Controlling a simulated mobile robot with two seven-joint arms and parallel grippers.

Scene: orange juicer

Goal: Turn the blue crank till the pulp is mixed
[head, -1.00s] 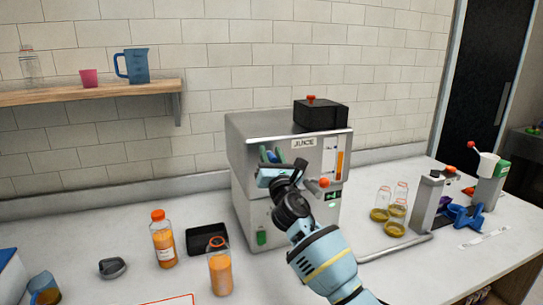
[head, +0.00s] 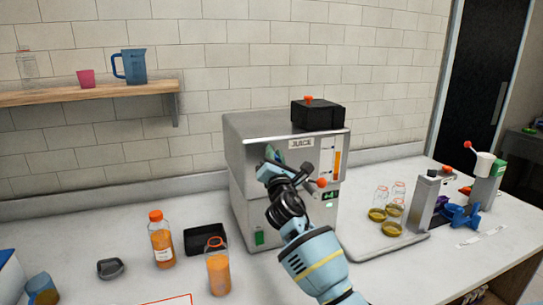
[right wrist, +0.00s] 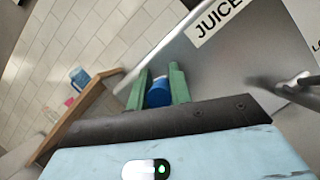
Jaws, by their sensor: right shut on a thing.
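The silver juicer (head: 240,185) with a JUICE label stands on the counter in the middle of the head view. My right gripper (head: 272,154) is at the upper left of its front face. In the right wrist view its green fingers (right wrist: 160,88) are shut on the blue crank (right wrist: 158,94), of which only a short blue part shows between them. The rest of the crank is hidden by the fingers and the gripper body. The pulp inside the juicer cannot be seen. My left gripper is in neither view.
A lever with a red knob (head: 321,183) is close right of my right wrist. Juice bottles (head: 161,240) and a black tray (head: 205,239) stand left of the juicer. Glass flasks (head: 392,214) stand to the right. A black box (head: 318,114) sits on top.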

